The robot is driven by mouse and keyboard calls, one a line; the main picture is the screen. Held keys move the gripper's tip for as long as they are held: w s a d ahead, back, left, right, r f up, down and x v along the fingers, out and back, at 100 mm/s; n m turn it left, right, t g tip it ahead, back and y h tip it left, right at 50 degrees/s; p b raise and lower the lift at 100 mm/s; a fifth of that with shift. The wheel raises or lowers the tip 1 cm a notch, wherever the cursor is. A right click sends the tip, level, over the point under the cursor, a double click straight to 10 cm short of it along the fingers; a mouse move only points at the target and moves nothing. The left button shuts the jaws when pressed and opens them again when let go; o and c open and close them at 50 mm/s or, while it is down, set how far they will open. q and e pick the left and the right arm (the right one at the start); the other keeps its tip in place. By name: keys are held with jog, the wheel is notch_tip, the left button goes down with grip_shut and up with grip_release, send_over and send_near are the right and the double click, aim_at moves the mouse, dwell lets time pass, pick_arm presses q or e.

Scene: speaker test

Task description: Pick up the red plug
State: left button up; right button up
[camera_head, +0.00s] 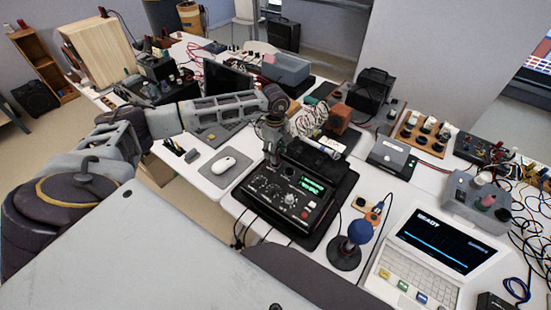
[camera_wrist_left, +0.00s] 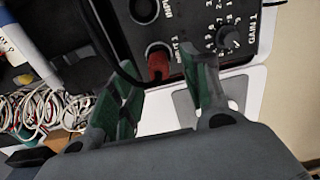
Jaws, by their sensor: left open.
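The red plug (camera_wrist_left: 158,62) sits at the edge of the black test device's panel in the left wrist view, between a round socket and a knob. My left gripper (camera_wrist_left: 163,84) is open, with one green-lined finger on each side of the plug and a gap visible around it. A black cable curves past the left finger. In the head view my left gripper (camera_head: 270,150) points down at the back left edge of the black device (camera_head: 268,205), and I cannot make out the plug there. My right gripper is not in view.
A white mouse (camera_head: 223,164) on a grey pad lies left of the device. A blue-topped joystick (camera_head: 359,232) and a laptop (camera_head: 437,241) stand to its right. Coiled white cables (camera_head: 308,119) and a small speaker (camera_head: 339,119) crowd the table behind it.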

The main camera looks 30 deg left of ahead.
pick_arm(q)
notch_tip(320, 180, down, 3)
jog(key=shift+f+p, duration=0.2)
jog(key=shift+p, duration=0.15)
jog(key=shift+f, duration=0.15)
jog(key=c, duration=1)
jog(key=shift+o, duration=0.2)
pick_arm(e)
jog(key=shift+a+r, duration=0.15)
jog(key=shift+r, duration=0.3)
pick_arm(q)
jog(key=shift+w, duration=0.1)
